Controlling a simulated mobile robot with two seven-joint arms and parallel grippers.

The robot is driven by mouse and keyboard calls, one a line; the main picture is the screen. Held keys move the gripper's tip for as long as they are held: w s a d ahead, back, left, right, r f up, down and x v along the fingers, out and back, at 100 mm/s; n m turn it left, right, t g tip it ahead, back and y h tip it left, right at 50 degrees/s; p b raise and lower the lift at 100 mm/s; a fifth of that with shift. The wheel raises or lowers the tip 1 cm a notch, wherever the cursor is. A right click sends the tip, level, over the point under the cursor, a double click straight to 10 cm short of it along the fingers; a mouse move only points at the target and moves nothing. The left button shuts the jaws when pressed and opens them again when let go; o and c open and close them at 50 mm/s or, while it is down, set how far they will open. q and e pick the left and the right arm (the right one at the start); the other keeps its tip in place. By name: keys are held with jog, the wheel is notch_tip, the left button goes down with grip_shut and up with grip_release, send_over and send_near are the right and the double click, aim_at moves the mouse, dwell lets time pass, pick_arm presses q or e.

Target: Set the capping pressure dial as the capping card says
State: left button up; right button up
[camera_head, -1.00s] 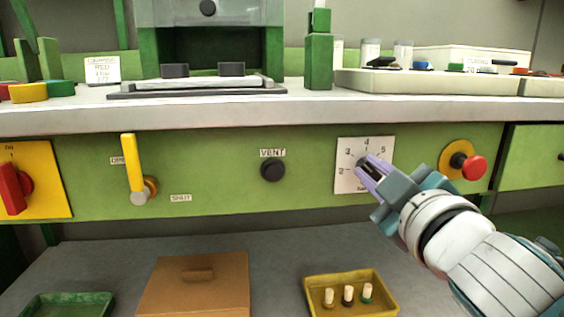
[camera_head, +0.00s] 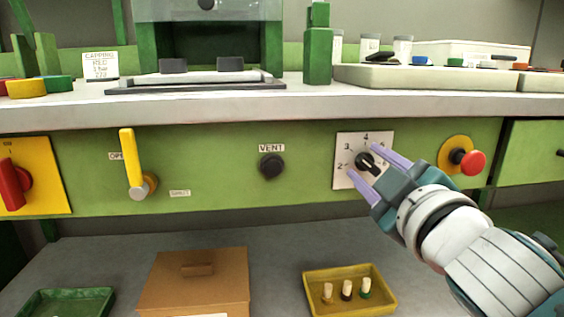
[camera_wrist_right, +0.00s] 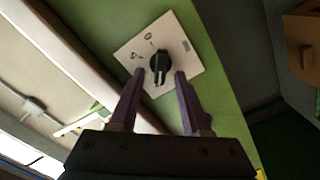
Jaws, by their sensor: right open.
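The capping card (camera_head: 100,66) stands on the bench top at left; its upper lines read "CAPPING" and "RED", and the lower lines are too blurred to be sure of. The pressure dial is a black knob (camera_head: 363,159) on a white plate (camera_head: 345,180) numbered 2, 3, 4 upward, with higher numbers partly hidden by a finger. A white mark on the knob points to the lower right. My right gripper (camera_head: 362,161) is open, its purple fingers on either side of the knob. In the right wrist view the knob (camera_wrist_right: 160,66) shows between the fingertips, apparently untouched.
On the green panel are a yellow lever (camera_head: 132,165), a black VENT knob (camera_head: 271,166), a red switch (camera_head: 12,185) and a red button (camera_head: 472,162). The bench edge (camera_head: 230,112) juts above. A yellow tray (camera_head: 390,295) with stoppers and a brown box (camera_head: 220,285) are below.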

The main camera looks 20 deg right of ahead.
jog(key=shift+s, duration=0.1)
jog(key=p+v, duration=0.1)
jog(key=v, duration=0.8)
jog(key=shift+s, duration=0.4)
